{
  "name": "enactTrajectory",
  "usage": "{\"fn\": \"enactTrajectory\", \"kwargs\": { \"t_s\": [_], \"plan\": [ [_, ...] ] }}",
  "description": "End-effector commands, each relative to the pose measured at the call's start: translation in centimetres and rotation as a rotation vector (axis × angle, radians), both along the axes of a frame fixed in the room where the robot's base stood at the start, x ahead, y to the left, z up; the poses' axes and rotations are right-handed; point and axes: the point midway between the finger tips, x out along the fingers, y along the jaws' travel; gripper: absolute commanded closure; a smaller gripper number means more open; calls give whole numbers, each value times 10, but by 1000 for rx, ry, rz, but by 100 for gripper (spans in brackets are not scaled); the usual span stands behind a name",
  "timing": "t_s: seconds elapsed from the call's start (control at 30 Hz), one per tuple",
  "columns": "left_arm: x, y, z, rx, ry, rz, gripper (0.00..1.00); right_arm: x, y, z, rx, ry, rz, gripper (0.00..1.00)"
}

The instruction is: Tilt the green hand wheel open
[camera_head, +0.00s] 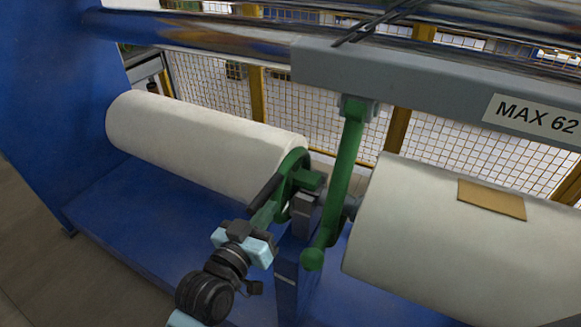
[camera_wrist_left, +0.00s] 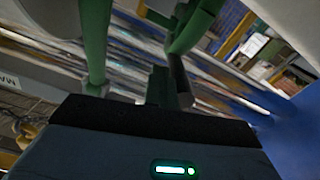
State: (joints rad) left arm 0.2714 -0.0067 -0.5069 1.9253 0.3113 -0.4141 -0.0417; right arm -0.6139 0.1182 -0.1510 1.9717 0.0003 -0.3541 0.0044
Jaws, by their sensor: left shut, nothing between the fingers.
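The green hand wheel (camera_head: 291,172) stands at the inner end of the left white roll, its ring seen nearly edge-on. A dark bar, which looks like its handle (camera_head: 265,192), sticks out toward the lower left. In the left wrist view the wheel (camera_wrist_left: 190,30) shows at the upper middle with the dark bar below it. My left gripper (camera_head: 267,211) is shut and empty, close in front of the wheel and just below the dark bar. I cannot tell whether it touches either. My right gripper is in neither view.
A green lever (camera_head: 343,160) with a round knob hangs from the grey beam (camera_head: 425,85), right of the wheel. White rolls lie left (camera_head: 195,143) and right (camera_head: 430,240). A blue frame (camera_head: 140,195) runs below; metal rollers and mesh fencing stand behind.

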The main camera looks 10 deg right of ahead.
Motion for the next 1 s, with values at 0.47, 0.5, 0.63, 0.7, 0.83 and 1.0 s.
{"fn": "enactTrajectory", "kwargs": {
  "t_s": [0.47,0.5,0.63,0.7,0.83,1.0],
  "plan": [
    [8,12,-6,3,3,4,100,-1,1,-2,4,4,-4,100],
    [9,13,-6,3,3,4,100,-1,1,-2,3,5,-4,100],
    [11,15,-7,4,3,4,100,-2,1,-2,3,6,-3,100],
    [12,17,-8,4,3,4,100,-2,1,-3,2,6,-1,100],
    [13,19,-9,4,3,4,100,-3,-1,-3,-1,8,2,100],
    [15,21,-9,2,3,3,100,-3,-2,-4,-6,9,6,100]
  ]
}}
